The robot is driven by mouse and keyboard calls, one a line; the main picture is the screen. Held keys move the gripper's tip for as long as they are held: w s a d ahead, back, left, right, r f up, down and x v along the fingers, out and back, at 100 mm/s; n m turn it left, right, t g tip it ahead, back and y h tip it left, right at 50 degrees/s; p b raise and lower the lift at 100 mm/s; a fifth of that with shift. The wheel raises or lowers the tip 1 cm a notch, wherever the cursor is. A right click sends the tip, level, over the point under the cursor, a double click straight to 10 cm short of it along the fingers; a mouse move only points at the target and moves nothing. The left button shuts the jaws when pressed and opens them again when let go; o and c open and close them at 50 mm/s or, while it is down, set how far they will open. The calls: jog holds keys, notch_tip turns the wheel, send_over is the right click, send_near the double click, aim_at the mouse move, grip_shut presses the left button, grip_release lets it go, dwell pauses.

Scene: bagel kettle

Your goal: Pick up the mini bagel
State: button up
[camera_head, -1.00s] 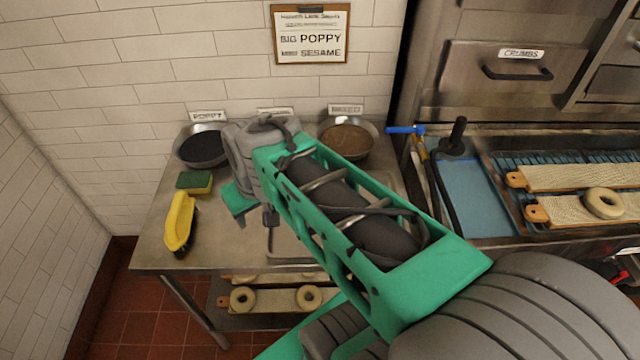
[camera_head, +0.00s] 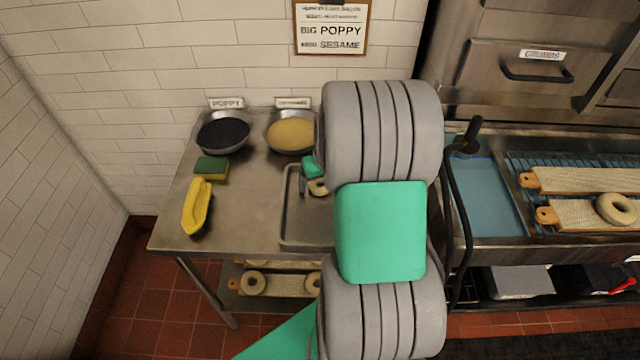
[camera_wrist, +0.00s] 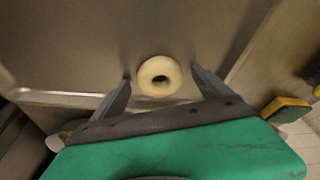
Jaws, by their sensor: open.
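A small pale bagel (camera_wrist: 160,63) lies on a metal surface in the wrist view, its dark hole facing the camera. My gripper (camera_wrist: 162,77) is open, with one finger on each side of the bagel and a visible gap to each. In the head view the small bagel (camera_head: 318,187) shows partly at the tray, beside my green gripper (camera_head: 311,172). My arm hides most of the gripper and the tray's right part there. I cannot tell the gripper's exact height above the bagel.
A larger bagel (camera_head: 617,209) sits on a board at right. More bagels lie on the lower shelf.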

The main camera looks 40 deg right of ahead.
jog(key=shift+c, duration=0.5)
jog(key=c, duration=1.3)
notch_tip(320, 180, up, 3)
jog(key=shift+w+f+b, duration=0.1)
jog(key=shift+f+b, duration=0.05)
jog(key=shift+b, duration=0.55)
jog(key=s+d+r+b, duration=0.1)
jog(key=s+r, duration=0.2)
jog(key=s, duration=0.1)
jog(key=s+d+r, duration=0.2)
jog(key=s+r, duration=0.2)
jog(key=s, duration=0.1)
jog(key=s+d+r+b, duration=0.1)
jog(key=s+r, duration=0.2)
jog(key=s, duration=0.1)
jog(key=shift+s+d+r+b, duration=0.15)
jog(key=shift+s+d+b, duration=0.05)
jog(key=shift+d+b, duration=0.1)
